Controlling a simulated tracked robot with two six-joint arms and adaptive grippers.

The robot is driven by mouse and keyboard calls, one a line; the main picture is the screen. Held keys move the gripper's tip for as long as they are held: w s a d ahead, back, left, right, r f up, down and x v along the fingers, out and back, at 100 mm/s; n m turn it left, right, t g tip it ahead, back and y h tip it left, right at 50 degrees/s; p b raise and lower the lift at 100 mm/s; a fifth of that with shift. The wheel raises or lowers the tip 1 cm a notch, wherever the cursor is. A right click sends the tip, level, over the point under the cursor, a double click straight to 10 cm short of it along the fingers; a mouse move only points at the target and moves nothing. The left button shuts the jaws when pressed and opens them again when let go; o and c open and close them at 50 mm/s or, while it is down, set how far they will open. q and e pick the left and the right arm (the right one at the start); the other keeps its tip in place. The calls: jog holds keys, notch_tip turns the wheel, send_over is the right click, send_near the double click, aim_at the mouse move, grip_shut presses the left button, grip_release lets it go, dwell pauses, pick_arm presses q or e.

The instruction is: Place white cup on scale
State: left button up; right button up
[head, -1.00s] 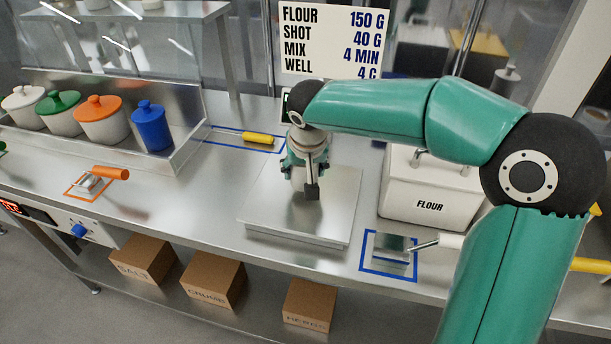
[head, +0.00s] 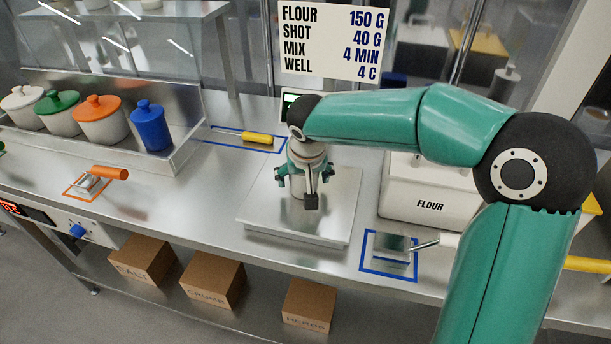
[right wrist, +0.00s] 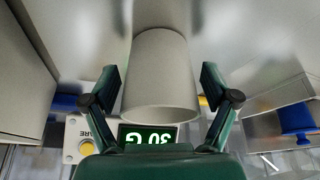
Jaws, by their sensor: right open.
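The white cup (right wrist: 160,78) stands on the metal plate of the scale (head: 268,222). In the right wrist view it sits between the two fingers, with a gap on each side. My right gripper (head: 300,190) is open around it, above the middle of the plate. In the head view the gripper hides most of the cup. The scale's green display (right wrist: 152,137) appears upside down in the right wrist view and is partly hidden; "30 G" can be read. My left gripper is not in view.
A white flour bin (head: 428,190) stands right of the scale. A metal scoop (head: 392,250) lies in a blue outline in front of it. A yellow-handled tool (head: 257,138) lies behind left. Lidded pots, including a blue one (head: 151,128), line the left rack.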

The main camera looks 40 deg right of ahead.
jog(key=shift+r, duration=0.1)
jog(key=v, duration=1.2)
